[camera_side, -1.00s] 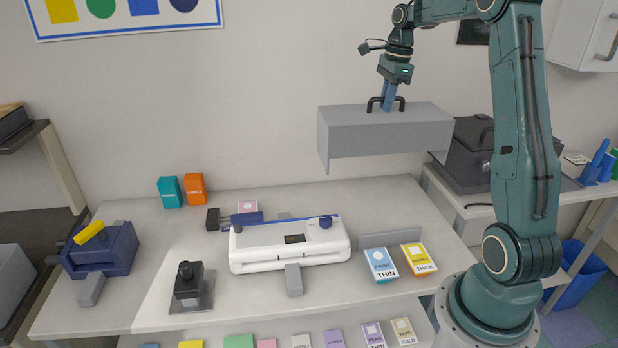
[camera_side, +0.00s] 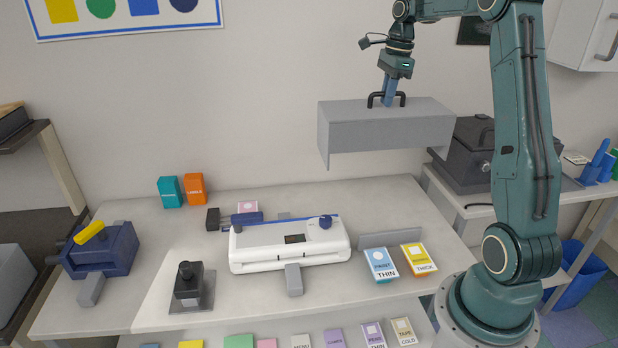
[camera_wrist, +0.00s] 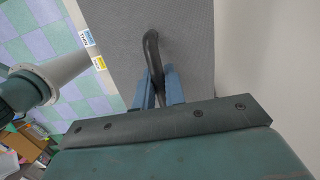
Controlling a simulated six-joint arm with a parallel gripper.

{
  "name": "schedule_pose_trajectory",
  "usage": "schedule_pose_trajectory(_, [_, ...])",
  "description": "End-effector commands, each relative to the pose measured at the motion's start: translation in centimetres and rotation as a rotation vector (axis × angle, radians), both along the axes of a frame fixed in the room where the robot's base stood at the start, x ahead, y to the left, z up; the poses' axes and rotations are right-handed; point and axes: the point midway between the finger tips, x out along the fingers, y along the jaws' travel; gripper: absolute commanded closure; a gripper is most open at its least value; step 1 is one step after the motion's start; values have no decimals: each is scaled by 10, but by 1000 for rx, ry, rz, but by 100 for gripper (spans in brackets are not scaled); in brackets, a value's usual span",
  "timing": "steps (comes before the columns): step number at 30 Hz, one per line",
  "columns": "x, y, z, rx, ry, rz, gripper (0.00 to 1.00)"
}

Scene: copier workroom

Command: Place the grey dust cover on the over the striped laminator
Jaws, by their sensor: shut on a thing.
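The grey dust cover (camera_side: 370,137) hangs in the air above the right part of the table, upright and roughly level, with a dark handle on top. My gripper (camera_side: 388,101) is shut on that handle. In the wrist view the blue fingers of my gripper (camera_wrist: 159,88) close around the dark handle, with the grey top of the cover (camera_wrist: 188,35) below. The laminator (camera_side: 265,255), white with a blue stripe along its back edge, sits uncovered on the table, lower and to the left of the cover. A dark blue knob is on its right end.
A blue device (camera_side: 103,252) and a black stamp-like tool (camera_side: 187,287) stand left on the table (camera_side: 150,225). Teal (camera_side: 171,192) and orange (camera_side: 195,189) boxes stand behind. Two labelled packs (camera_side: 380,264) lie right of the laminator, by a low grey strip (camera_side: 390,240).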

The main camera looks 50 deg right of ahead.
Motion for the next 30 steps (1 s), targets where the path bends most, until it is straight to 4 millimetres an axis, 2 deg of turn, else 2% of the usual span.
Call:
schedule_pose_trajectory(5, [5,6,-2,-1,-1,42,100])
schedule_pose_trajectory(11, [22,27,-9,-5,-1,184,100])
schedule_pose_trajectory(17, [45,63,-20,-9,0,428,100])
schedule_pose_trajectory(30, [88,160,-48,-17,-3,1042,100])
